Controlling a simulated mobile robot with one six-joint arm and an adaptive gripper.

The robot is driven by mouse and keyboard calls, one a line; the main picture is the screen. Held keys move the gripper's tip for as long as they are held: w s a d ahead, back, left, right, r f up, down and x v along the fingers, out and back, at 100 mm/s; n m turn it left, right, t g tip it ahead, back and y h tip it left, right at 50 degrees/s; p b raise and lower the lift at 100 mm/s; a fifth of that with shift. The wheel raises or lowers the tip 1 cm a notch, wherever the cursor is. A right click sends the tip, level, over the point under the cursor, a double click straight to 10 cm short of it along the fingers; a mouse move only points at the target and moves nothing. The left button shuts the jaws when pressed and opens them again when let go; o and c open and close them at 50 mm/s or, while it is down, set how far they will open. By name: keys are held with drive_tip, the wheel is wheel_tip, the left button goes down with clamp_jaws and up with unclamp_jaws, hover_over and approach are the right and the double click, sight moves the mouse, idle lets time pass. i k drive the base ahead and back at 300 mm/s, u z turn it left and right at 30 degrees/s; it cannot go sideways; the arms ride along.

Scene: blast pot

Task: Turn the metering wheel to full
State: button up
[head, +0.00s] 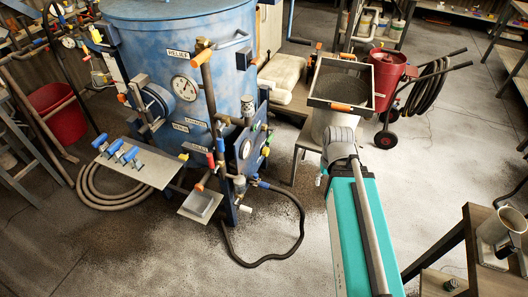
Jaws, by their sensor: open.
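The big blue blast pot (176,40) stands upright at the upper left, with a white pressure gauge (184,87) and several small white labels on its front. I cannot pick out the metering wheel for certain. A round dial-like part (246,148) sits on a blue panel low on the pot's right side. A dark round fitting (153,103) sits on the pot's left side. The lower labels are too small to read surely. My arm reaches up from the bottom right, well to the right of the pot. My gripper does not show.
A grey plate with blue-handled pieces (123,154) juts out at the pot's front left. Hoses (262,262) lie on the floor. A bench (478,255) stands at right. Floor at lower left is clear.

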sight(265, 151)
drive_tip(key=z, duration=0.05)
drive_tip(key=i, duration=0.9)
